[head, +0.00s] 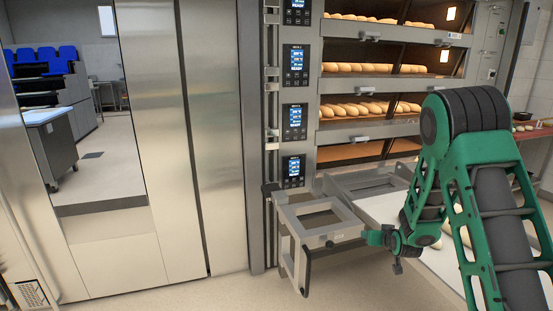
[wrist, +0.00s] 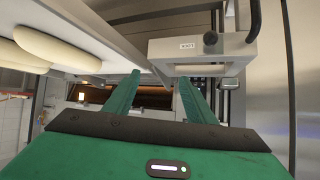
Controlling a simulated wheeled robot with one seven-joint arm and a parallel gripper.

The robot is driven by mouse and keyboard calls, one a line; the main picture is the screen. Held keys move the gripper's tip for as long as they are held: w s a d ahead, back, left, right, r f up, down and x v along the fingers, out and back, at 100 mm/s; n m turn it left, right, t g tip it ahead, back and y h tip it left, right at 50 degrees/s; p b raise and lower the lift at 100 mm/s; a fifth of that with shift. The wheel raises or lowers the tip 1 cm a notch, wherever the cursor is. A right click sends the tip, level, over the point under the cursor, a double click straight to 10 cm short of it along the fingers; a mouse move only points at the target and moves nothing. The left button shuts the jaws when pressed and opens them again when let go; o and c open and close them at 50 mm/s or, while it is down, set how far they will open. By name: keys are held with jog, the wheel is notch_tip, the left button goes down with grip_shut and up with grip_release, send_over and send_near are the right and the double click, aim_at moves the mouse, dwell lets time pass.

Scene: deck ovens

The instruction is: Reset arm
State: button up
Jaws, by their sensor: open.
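My green arm reaches in from the right in the head view, bent at a dark ribbed joint. My gripper (wrist: 158,95) shows in the wrist view as two green fingers standing apart with nothing between them. In the head view, the end of my arm is low, beside the grey metal frame (head: 325,238) of the loader in front of the ovens. The fingertips are hard to make out there. In the wrist view, the loader frame (wrist: 190,70) is near the right finger; I cannot tell whether they touch.
The deck oven (head: 370,135) holds several loaves on its upper decks; the lowest visible deck (head: 350,152) looks empty. A pale loading surface (head: 385,208) lies behind my arm, with pale dough pieces (wrist: 58,40) near my gripper. Steel panels (head: 160,130) stand left. Floor (head: 215,290) at front left is clear.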

jog(key=s+d+r+m+g, duration=0.1)
jog(key=s+d+r+g, duration=0.2)
jog(key=s, duration=0.5)
jog(key=s+d+r+g+h, duration=0.1)
jog(key=s+d+r, duration=0.2)
jog(key=s+r, duration=0.3)
jog(key=s+d+r+m+g, duration=0.1)
jog(key=s+d+r+g, duration=0.15)
jog(key=s, duration=0.65)
jog(key=s+a+r+m+g+y, duration=0.1)
jog(key=s+r+g, duration=0.1)
jog(key=s, duration=1.2)
jog(key=s+a+r+m+g, duration=0.2)
jog(key=s+r+g, duration=0.1)
jog(key=s, duration=1.2)
jog(key=shift+a+r+y, duration=0.25)
jog(key=shift+r+y, duration=0.15)
jog(key=shift+w, duration=0.1)
jog(key=shift+w+f, duration=0.25)
jog(key=shift+w, duration=0.35)
